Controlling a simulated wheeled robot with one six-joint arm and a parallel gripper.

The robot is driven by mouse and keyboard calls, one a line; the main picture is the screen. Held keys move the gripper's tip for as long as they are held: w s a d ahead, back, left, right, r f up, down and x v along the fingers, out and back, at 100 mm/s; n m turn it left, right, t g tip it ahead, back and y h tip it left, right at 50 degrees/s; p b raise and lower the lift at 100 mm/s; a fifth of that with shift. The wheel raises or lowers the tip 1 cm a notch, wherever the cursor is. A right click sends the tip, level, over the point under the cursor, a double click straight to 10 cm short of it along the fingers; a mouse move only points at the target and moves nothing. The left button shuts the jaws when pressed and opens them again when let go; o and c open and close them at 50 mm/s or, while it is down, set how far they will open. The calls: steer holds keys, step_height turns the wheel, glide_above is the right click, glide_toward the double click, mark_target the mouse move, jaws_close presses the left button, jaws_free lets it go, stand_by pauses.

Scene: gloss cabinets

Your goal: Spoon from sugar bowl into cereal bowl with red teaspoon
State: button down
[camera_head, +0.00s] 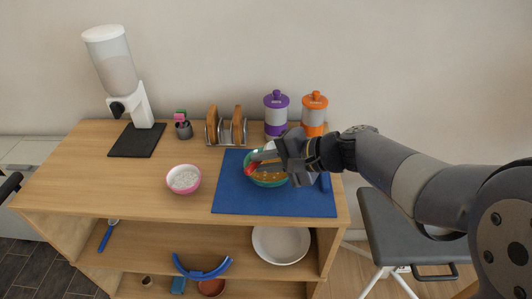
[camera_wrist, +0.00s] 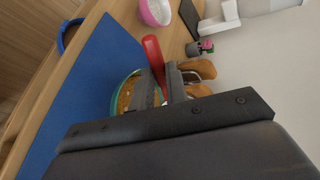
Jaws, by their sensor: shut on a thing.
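My gripper (camera_head: 264,160) is shut on the red teaspoon (camera_head: 250,169) and holds it over the cereal bowl (camera_head: 256,181). In the wrist view the red teaspoon (camera_wrist: 152,54) sticks out past the fingers (camera_wrist: 160,90). The cereal bowl is teal-green with orange-brown cereal and stands on a blue mat; my fingers cover part of it. Its rim also shows in the wrist view (camera_wrist: 115,92). The sugar bowl (camera_head: 183,191) is pink, filled with white sugar, and stands on bare wood left of the mat. I cannot tell whether the spoon holds sugar.
The blue mat (camera_head: 230,203) lies at the right of the wooden table. Behind stand a toast rack (camera_head: 225,133), a purple canister (camera_head: 276,113) and an orange canister (camera_head: 315,108). A white dispenser (camera_head: 112,65) and a small grey cup (camera_head: 183,130) stand at back left. The front left is clear.

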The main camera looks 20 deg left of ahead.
steer(key=shift+w+a+r+g+h+p, duration=0.2)
steer(key=shift+h+p, duration=0.45)
steer(key=shift+p, duration=1.45)
steer(key=shift+s+a+r+g+h+p, duration=0.25)
steer(key=shift+h+p, duration=0.45)
steer(key=shift+p, duration=1.45)
steer(key=shift+w+d+r+g+h+p, duration=0.25)
steer(key=shift+h+p, duration=0.4)
steer(key=shift+p, duration=1.45)
steer(key=h+p, duration=0.2)
steer(key=p, duration=0.5)
steer(key=a+r+g+h+p, duration=0.1)
steer(key=h+p, duration=0.1)
steer(key=p, duration=0.5)
steer(key=shift+n, duration=0.3)
steer(key=h+p, duration=0.1)
steer(key=p, duration=0.1)
steer(key=shift+a+r+p, duration=0.1)
steer(key=shift+a+p, duration=0.05)
steer(key=shift+p, duration=0.15)
steer(key=shift+w+a+g+h, duration=0.15)
steer(key=shift+g+h, duration=0.15)
steer(key=shift+h, duration=0.2)
steer(key=shift+r+h, duration=0.1)
steer(key=shift+h, duration=0.8)
